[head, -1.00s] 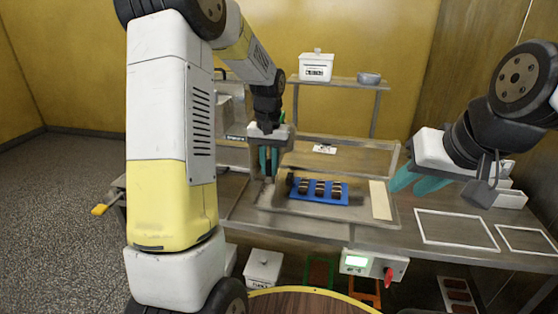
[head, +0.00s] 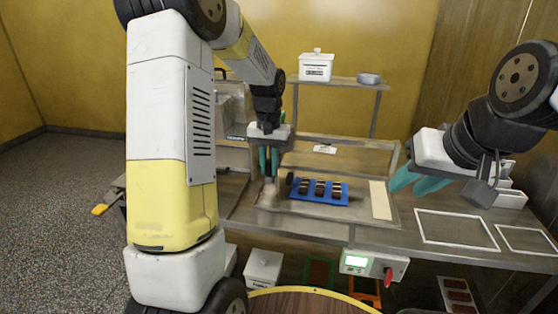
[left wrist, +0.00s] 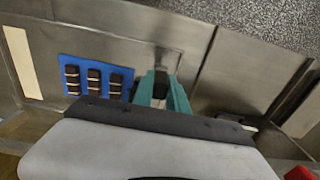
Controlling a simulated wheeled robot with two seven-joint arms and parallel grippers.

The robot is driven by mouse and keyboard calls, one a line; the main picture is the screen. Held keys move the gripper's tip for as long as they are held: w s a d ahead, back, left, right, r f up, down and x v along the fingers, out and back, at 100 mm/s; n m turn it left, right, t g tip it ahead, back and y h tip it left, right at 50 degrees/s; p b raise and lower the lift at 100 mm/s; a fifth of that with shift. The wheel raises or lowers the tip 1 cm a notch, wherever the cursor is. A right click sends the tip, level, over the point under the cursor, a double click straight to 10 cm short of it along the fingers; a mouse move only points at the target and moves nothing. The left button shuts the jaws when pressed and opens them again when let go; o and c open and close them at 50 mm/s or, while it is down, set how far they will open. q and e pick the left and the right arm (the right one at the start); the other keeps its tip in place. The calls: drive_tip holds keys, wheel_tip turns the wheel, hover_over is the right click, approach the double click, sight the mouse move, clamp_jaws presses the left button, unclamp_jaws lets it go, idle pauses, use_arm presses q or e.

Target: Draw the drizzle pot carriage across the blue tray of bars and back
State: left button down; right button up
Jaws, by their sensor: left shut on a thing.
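The blue tray (head: 342,199) lies on the metal bench and carries several dark bars (head: 319,188) with pale bands. It also shows in the left wrist view (left wrist: 67,62), left of my fingers. My left gripper (head: 269,168) is just left of the tray, pointing down. It is shut on a small dark part (left wrist: 161,84), which I take for the handle of the drizzle pot carriage; my fingers and hand hide most of the carriage. A pale part (head: 267,194) shows below the fingertips. My right gripper (head: 408,184) hangs empty right of the tray, its teal fingers apart.
A pale strip (head: 380,200) lies right of the tray. A metal rail frame (head: 345,143) stands behind, with a shelf holding a white lidded box (head: 316,67) and a grey bowl (head: 369,78). A control box with a red knob (head: 388,275) is at the bench front.

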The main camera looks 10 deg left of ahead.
idle(0.4)
use_arm(q)
drive_tip(key=s+d, duration=0.1)
drive_tip(key=d, duration=3.4)
drive_tip(key=shift+d, duration=0.2)
drive_tip(key=shift+s+d+r, duration=0.1)
drive_tip(key=shift+r, duration=0.05)
drive_tip(key=c, duration=1.3)
unclamp_jaws()
drive_tip(key=shift+d, duration=0.1)
